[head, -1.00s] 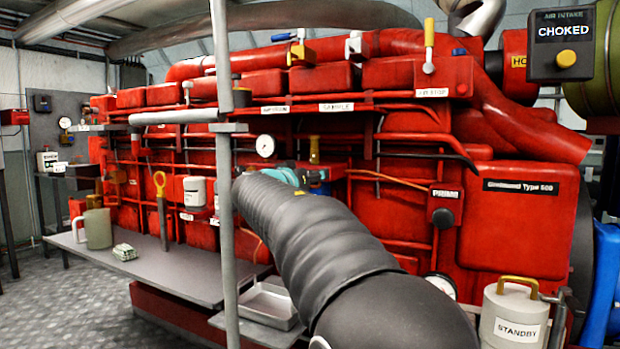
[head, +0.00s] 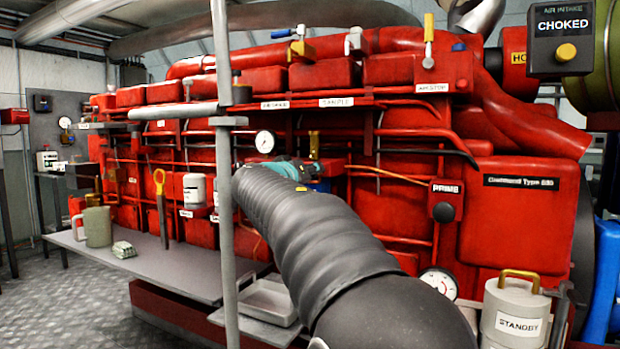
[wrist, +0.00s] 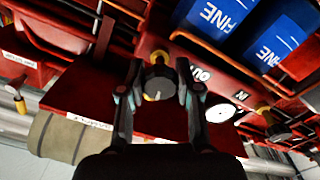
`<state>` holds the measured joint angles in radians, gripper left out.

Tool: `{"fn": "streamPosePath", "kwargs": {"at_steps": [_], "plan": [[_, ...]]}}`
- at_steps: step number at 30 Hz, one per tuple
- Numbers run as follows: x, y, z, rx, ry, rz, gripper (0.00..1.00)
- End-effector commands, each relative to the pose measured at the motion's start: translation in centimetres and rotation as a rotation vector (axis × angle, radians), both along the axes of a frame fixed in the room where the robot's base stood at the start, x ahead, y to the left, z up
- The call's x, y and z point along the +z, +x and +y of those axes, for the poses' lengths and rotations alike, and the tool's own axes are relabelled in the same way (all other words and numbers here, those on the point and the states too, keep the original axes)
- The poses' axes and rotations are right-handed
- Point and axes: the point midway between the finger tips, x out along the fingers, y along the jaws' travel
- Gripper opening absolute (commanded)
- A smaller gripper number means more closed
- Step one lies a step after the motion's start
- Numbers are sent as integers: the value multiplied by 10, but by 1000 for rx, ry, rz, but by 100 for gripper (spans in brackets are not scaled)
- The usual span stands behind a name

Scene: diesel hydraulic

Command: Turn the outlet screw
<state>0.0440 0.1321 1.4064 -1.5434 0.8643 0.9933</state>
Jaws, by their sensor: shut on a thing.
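The outlet screw (wrist: 158,82) shows in the wrist view as a dark round knob with a brass-coloured stem and a pale mark on its face. It sits on a red block beside the label "OUT" (wrist: 200,74). My gripper (wrist: 158,92) has its two fingers on either side of the knob, shut on it. In the head view my black sleeved arm reaches to the engine's side. There my wrist hides the screw, and the fingertips cannot be made out.
Two blue "FINE" canisters (wrist: 262,48) stand beside the screw, near red and copper pipes. A second knob (wrist: 276,128) is near the "IN" label. In the head view a grey post (head: 224,190) stands left of my arm, with a grey bench (head: 165,268) behind it.

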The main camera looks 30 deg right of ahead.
Motion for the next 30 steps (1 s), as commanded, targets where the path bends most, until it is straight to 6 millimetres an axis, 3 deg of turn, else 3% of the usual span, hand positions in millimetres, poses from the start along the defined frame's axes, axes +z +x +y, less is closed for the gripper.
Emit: {"fn": "streamPosePath", "kwargs": {"at_steps": [30], "plan": [[2,0,0,0,-595,762,0]]}}
